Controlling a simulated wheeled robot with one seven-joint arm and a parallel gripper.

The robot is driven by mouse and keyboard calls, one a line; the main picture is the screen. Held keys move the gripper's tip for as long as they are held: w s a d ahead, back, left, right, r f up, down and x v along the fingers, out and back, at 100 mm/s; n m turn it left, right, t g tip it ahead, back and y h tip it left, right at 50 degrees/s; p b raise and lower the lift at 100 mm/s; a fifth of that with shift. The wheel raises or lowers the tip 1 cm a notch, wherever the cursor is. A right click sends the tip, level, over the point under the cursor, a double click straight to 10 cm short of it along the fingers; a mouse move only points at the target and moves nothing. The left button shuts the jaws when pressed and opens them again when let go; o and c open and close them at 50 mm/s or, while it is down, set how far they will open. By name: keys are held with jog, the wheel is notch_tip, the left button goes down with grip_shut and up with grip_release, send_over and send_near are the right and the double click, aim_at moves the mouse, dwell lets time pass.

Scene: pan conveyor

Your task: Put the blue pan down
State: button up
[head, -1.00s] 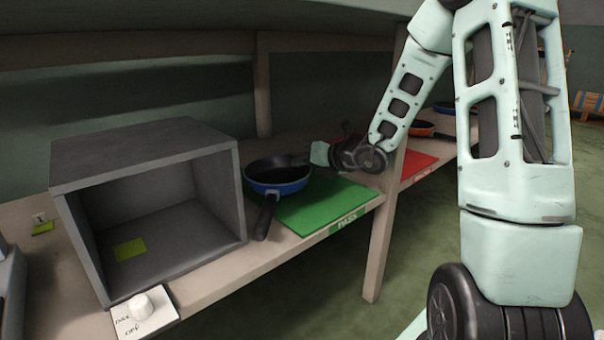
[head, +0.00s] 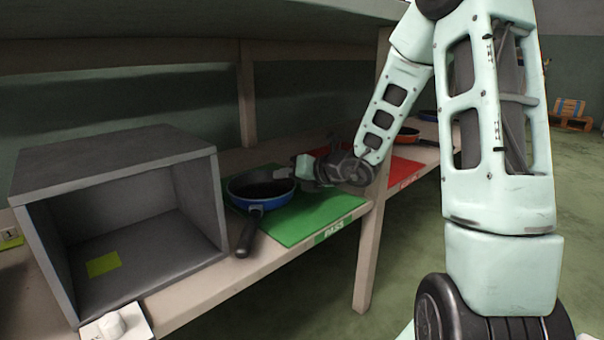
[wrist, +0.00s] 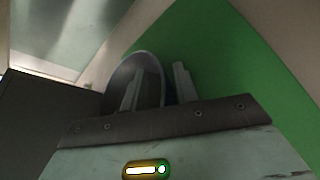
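The blue pan (head: 262,190) has a dark inside and a black handle pointing toward the shelf front. It sits upright on the left part of the green mat (head: 310,215). My gripper (head: 287,172) is at the pan's far right rim. In the wrist view the fingers of my gripper (wrist: 158,88) stand apart. One finger lies over the pan's dark inside (wrist: 150,72), the other outside its rim, with a gap visible. The pan's underside is hidden.
A grey open-fronted box (head: 190,195) stands close left of the pan, with a yellow-green patch inside. A white knob (head: 112,324) is at its front. A red mat (head: 405,172) and an orange pan (head: 408,134) lie farther right, past a shelf post (head: 371,230).

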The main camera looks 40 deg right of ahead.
jog(key=p+v, duration=0.1)
jog(key=v, duration=0.1)
jog(key=p+v, duration=0.2)
jog(key=v, duration=0.1)
jog(key=p+v, duration=0.1)
jog(key=v, duration=0.1)
jog(key=shift+s+d+r+p, duration=0.1)
jog(key=shift+r+p, duration=0.25)
jog(key=shift+p, duration=0.05)
jog(key=shift+s+d+b, duration=0.2)
jog(key=shift+s+b, duration=0.85)
jog(key=shift+b, duration=0.1)
jog(key=shift+s+b, duration=0.15)
jog(key=shift+b, duration=0.55)
jog(key=shift+s+d+r+b, duration=0.15)
jog(key=shift+s+b, duration=0.1)
jog(key=shift+b, duration=0.2)
jog(key=shift+s+r+b, duration=0.4)
jog(key=shift+s+b, duration=0.15)
jog(key=shift+b, duration=0.15)
